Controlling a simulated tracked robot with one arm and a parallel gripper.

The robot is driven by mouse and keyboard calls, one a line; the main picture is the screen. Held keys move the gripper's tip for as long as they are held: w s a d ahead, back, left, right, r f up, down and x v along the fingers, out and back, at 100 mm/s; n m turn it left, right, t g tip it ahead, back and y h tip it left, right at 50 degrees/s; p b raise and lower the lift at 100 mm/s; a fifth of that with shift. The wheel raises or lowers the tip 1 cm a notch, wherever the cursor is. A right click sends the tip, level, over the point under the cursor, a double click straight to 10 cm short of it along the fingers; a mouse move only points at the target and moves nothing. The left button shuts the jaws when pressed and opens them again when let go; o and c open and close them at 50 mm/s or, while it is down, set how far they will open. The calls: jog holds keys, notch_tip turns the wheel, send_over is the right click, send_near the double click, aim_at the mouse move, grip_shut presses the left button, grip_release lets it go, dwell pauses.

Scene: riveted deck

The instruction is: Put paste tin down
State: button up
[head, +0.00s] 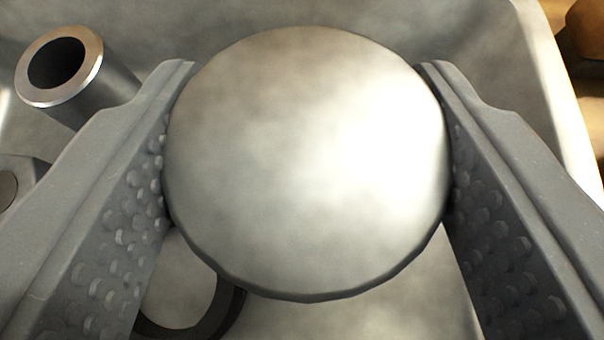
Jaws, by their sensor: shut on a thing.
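The paste tin (305,160) is a round, pale metal tin with a smooth flat lid, seen from above in the middle of the head view. My gripper (308,130) is shut on it, with one studded grey finger against its left side and the other against its right side. The tin hides most of what lies straight below it. I cannot tell from this view whether its underside touches anything.
Below is a pale metal tray (400,318) with raised walls. A hollow metal tube (112,85) stands tilted at the upper left. A dark ring (222,312) lies partly hidden below the tin. A grey part (22,180) shows at the left edge. A brown object (588,28) is outside the tray, upper right.

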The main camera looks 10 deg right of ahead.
aim_at(305, 185)
jog(key=shift+f+b, duration=0.4)
jog(key=shift+f, duration=1.15)
jog(key=shift+f, duration=0.15)
jog(key=o, duration=1)
jog(key=shift+s+r, duration=0.2)
jog(key=shift+r, duration=0.05)
jog(key=p+v, duration=0.2)
jog(key=v, duration=0.9)
jog(key=shift+s+a+r, duration=0.1)
jog(key=shift+s, duration=0.25)
